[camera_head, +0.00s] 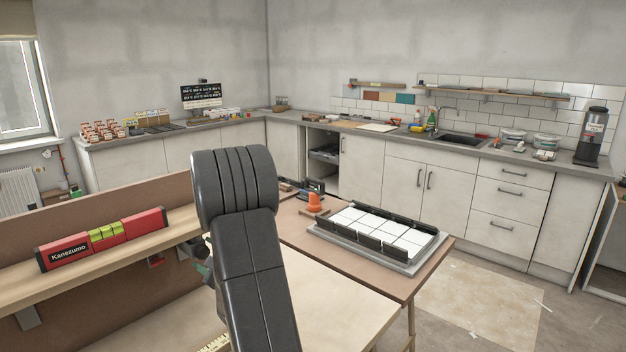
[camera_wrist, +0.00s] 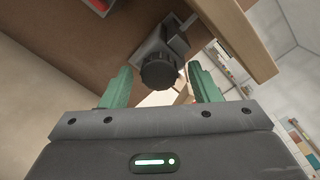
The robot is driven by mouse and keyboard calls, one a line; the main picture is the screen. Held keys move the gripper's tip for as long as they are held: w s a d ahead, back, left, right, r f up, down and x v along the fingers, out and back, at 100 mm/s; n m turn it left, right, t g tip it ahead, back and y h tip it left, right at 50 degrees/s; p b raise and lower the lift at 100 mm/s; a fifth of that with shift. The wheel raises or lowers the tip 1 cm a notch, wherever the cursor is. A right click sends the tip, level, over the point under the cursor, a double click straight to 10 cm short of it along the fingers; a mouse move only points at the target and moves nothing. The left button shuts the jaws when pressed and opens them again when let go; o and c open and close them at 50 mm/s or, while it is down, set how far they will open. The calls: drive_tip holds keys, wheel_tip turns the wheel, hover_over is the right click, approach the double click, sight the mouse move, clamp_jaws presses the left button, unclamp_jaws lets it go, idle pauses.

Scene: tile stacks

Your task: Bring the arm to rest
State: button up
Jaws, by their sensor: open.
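My arm stands raised in the middle of the head view, its dark links hiding part of the bench. My gripper (camera_wrist: 160,84) shows in the wrist view with two green fingers spread wide apart, and nothing is held between them. Beyond the fingers is a dark grey device with a round black knob (camera_wrist: 158,72); I cannot tell how far off it is. In the head view the gripper is mostly hidden behind my arm. A grey tray (camera_head: 412,268) with white tiles (camera_head: 388,232) in black dividers lies on the bench, right of my arm.
A red level (camera_head: 102,238) lies on the wooden shelf at left. An orange cone-shaped thing (camera_head: 314,203) stands by the tray. The bench's pale front part (camera_head: 335,305) is clear. Counters with a sink (camera_head: 460,141) run along the back walls.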

drive_tip(key=shift+a+n+t+h+b, duration=0.1)
drive_tip(key=shift+n+t+h+b, duration=0.15)
drive_tip(key=shift+n+b, duration=3.3)
drive_tip(key=shift+n+t+h+b, duration=0.2)
drive_tip(key=shift+n+b, duration=1)
drive_tip(key=shift+n, duration=4.65)
drive_tip(key=shift+s, duration=0.1)
